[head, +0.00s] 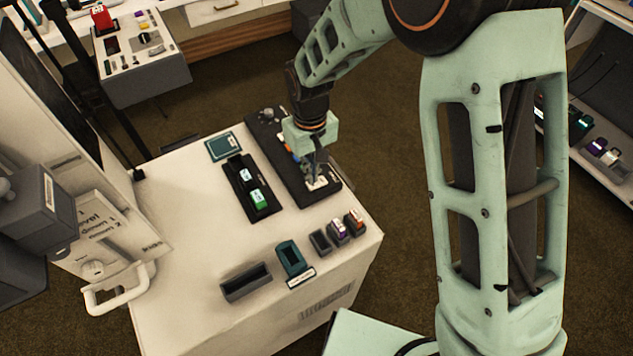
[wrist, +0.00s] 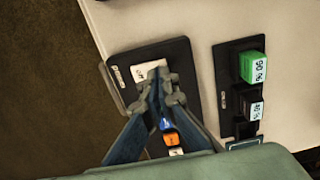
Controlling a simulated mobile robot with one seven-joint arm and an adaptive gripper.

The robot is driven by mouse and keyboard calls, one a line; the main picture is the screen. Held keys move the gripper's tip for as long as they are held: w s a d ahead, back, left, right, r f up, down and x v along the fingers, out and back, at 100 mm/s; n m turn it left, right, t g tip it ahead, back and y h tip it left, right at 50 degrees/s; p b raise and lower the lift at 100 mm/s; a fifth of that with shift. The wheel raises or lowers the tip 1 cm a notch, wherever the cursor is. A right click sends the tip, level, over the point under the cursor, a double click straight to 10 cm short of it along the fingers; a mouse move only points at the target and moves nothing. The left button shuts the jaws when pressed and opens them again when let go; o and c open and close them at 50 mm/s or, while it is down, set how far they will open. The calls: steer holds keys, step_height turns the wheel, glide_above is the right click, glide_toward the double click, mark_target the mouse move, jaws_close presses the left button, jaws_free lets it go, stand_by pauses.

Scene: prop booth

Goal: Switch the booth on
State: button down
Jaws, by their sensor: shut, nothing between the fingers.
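A black control panel (head: 290,186) lies on the white counter (head: 190,200). At its near end is a white rocker-like switch (head: 317,184), with small dark lettering too blurred to read surely. The switch also shows in the wrist view (wrist: 149,69), partly hidden by the fingertips. My gripper (head: 318,174) is shut and empty, pointing down with its tips (wrist: 162,88) at the switch; I cannot tell whether they touch it. Blue (wrist: 166,124) and orange (wrist: 171,139) pieces sit on the panel beside my fingers.
A black tray (head: 262,213) beside the panel holds a green block (head: 258,197) and a black block (head: 243,175). A teal holder (head: 290,258), an empty grey holder (head: 245,282) and small slots with coloured blocks (head: 338,231) stand nearer. A white handle (head: 112,297) is at left.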

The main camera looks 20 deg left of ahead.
steer(key=shift+f+b, duration=0.9)
steer(key=shift+f, duration=0.25)
stand_by(0.8)
steer(key=shift+r, duration=0.15)
steer(key=shift+r+p, duration=2.3)
steer(key=shift+r, duration=1.15)
